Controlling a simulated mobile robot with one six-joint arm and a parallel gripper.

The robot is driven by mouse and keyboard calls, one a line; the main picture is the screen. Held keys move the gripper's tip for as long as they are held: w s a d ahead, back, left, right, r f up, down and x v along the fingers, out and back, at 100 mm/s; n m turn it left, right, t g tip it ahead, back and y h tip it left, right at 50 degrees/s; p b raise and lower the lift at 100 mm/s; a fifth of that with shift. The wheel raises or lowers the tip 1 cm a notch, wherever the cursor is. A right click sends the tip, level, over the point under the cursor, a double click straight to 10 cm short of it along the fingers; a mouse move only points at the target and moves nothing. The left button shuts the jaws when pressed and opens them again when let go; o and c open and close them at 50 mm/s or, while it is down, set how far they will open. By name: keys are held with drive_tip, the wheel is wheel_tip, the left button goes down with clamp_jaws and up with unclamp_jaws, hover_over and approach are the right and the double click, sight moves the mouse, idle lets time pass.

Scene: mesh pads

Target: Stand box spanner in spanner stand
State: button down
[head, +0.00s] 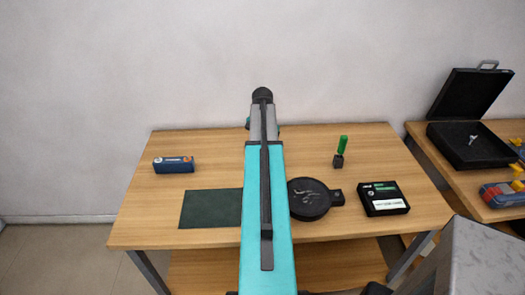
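A small black block (338,161) stands at the back right of the wooden table, with an upright green piece (343,144) on or in it. It may be the spanner stand, but I cannot tell, nor whether the green piece is the box spanner. No other thing is clearly a box spanner. My teal and grey arm (265,200) reaches forward over the middle of the table and hides what lies behind it. My gripper's fingers do not show.
On the wooden table (215,236) lie a blue box (174,165), a dark green mat (208,209), a round black dish (307,212) with small bits and a black labelled box (383,200). An open black case (470,95) and coloured items (503,193) are on the right table.

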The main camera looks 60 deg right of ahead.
drive_tip(key=shift+f, duration=0.1)
drive_tip(key=c, duration=1.4)
unclamp_jaws()
drive_tip(key=shift+r+b, duration=1.75)
drive_tip(key=shift+r, duration=5.15)
